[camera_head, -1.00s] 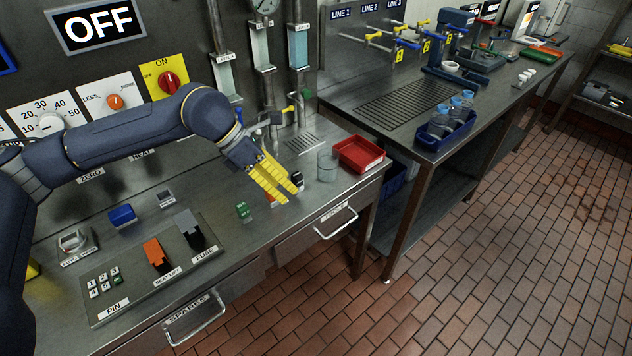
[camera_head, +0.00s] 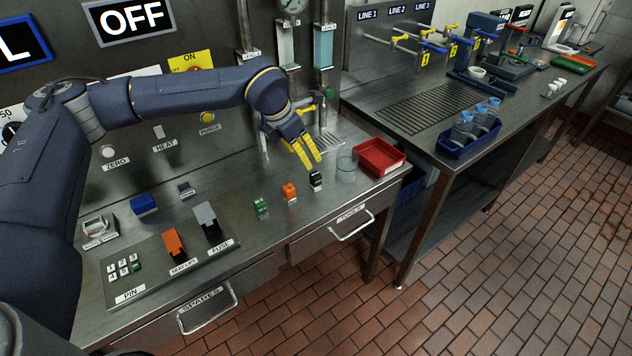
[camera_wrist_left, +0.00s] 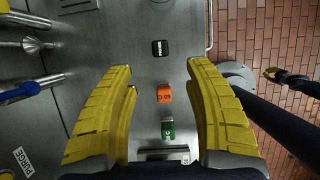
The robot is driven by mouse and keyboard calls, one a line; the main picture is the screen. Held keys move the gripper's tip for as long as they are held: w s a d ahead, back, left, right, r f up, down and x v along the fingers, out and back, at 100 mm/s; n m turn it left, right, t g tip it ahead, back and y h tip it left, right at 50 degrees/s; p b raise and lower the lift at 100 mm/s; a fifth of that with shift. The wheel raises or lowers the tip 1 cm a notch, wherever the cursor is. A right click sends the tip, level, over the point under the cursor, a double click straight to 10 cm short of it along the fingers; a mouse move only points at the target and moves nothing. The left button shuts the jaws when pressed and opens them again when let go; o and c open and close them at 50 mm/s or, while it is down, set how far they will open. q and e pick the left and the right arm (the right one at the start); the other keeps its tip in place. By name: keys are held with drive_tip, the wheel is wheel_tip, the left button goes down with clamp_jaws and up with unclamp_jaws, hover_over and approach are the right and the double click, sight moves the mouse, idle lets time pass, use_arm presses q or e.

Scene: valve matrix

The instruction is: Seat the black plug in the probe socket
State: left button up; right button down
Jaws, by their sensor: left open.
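The black plug (camera_head: 315,180) is a small block on the steel counter, right of an orange block (camera_head: 289,192) and a green block (camera_head: 261,207). My left gripper (camera_head: 308,163) has yellow fingers, open and empty, above the counter near the black plug. In the left wrist view the black plug (camera_wrist_left: 160,48) lies ahead of the gap between the fingertips, with the orange block (camera_wrist_left: 164,94) and green block (camera_wrist_left: 168,130) between the fingers. A small dark arm end with a yellowish tip (camera_wrist_left: 270,73), apparently my right gripper, shows over the floor. I cannot identify the probe socket.
A clear glass (camera_head: 347,165) and a red tray (camera_head: 380,156) stand right of the black plug. Taps and pipes rise behind the gripper. A switch panel (camera_head: 150,268) and blue block (camera_head: 144,204) lie left. Counter in front of the blocks is clear.

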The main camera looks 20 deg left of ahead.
sight(315, 174)
use_arm(q)
drive_tip(key=shift+x, duration=5.35)
drive_tip(key=shift+c, duration=0.4)
clamp_jaws()
